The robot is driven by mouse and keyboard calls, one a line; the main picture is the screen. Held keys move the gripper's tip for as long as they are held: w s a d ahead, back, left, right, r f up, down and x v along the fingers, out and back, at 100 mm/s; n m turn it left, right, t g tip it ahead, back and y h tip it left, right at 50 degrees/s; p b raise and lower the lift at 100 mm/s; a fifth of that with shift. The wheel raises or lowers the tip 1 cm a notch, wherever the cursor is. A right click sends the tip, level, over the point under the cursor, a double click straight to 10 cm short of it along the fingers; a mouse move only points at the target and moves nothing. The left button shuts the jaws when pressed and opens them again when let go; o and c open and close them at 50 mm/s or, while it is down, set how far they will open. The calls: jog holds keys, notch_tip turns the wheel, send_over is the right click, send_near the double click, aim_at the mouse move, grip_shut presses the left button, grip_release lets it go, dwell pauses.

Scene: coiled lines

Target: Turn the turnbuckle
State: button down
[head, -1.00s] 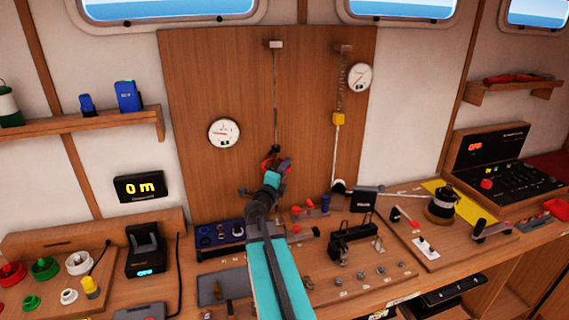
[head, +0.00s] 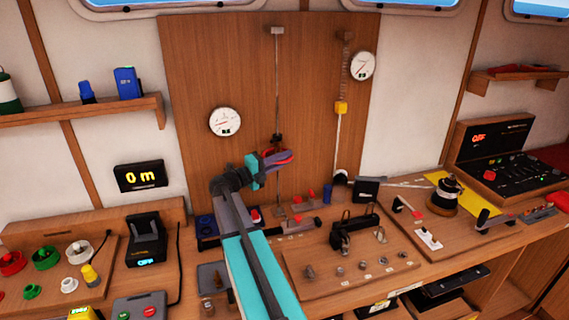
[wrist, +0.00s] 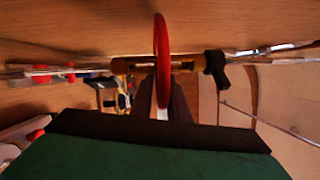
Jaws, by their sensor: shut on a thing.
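The turnbuckle hangs on the vertical wire (head: 277,85) in front of the wooden panel. Its red ring (head: 268,153) shows partly behind my fingers in the head view. In the wrist view the red ring (wrist: 161,40) stands edge-on, around the turnbuckle's brass-coloured body (wrist: 186,66), with a black fitting (wrist: 215,66) to its right. My gripper (head: 284,159) reaches in from the left and is shut on the ring. In the wrist view my gripper (wrist: 161,95) has a dark finger on each side of the ring. My fingers hide part of the ring in the head view.
A round gauge (head: 225,121) is on the panel to the left. Another gauge (head: 362,66) and a spring line with a yellow block (head: 341,108) are to the right. The bench below carries a black clamp-like device (head: 354,232) and several small fittings.

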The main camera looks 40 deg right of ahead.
jog(key=shift+w+a+r+m+g+y+b, duration=0.15)
jog(key=shift+m+g+b, duration=0.2)
jog(key=shift+g, duration=0.25)
jog(key=shift+a+m+g+y+b, duration=0.1)
jog(key=shift+m+g+b, duration=0.2)
jog(key=shift+g, duration=0.3)
jog(key=shift+w+a+r+m+g+y+b, duration=0.15)
jog(key=shift+m+g+b, duration=0.2)
jog(key=shift+g, duration=0.25)
jog(key=shift+s+a, duration=0.15)
jog(key=shift+s, duration=0.05)
jog(key=c, duration=1.9)
grip_release()
jog(key=shift+o, duration=0.3)
jog(key=shift+a+r, duration=0.1)
jog(key=shift+f, duration=0.2)
jog(key=b+v, duration=0.4)
jog(key=v, duration=0.9)
jog(key=shift+w+a+b, duration=0.25)
jog(key=shift+b, duration=0.15)
